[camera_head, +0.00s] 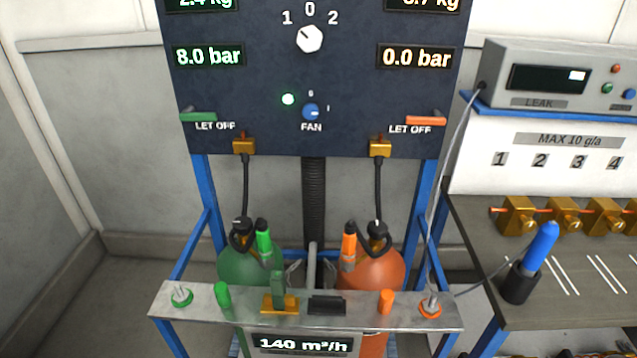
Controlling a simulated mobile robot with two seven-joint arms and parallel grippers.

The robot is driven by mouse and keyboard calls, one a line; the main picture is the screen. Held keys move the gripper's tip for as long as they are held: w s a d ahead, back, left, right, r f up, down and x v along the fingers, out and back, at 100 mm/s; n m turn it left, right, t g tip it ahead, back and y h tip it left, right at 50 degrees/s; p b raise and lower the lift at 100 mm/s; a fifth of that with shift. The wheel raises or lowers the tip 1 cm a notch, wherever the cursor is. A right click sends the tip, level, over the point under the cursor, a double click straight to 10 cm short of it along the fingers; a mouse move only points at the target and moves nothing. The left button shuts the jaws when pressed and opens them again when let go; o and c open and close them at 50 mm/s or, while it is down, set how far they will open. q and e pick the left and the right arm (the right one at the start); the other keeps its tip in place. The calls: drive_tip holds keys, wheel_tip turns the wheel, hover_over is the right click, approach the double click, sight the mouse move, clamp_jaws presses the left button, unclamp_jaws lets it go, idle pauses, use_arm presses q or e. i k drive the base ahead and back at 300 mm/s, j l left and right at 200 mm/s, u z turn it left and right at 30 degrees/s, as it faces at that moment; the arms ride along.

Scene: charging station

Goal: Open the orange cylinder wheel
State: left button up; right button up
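The orange cylinder (382,268) stands at the lower middle right of the head view, behind the metal shelf of the blue-framed station. Its dark wheel (378,228) sits on top, where the hose from the right brass fitting (379,148) comes down. Whether the wheel is open or closed cannot be told from its look. The right display (417,57) reads 0.0 bar. Neither of my grippers shows in this view.
A green cylinder (236,266) stands left of the orange one. Green and orange handheld nozzles (348,246) stand upright in front of the cylinders. The metal shelf (205,302) crosses in front. A workbench (590,300) with a blue-handled tool (541,246) is at right.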

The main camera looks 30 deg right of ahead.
sight(377, 230)
drive_tip(key=z, duration=1.25)
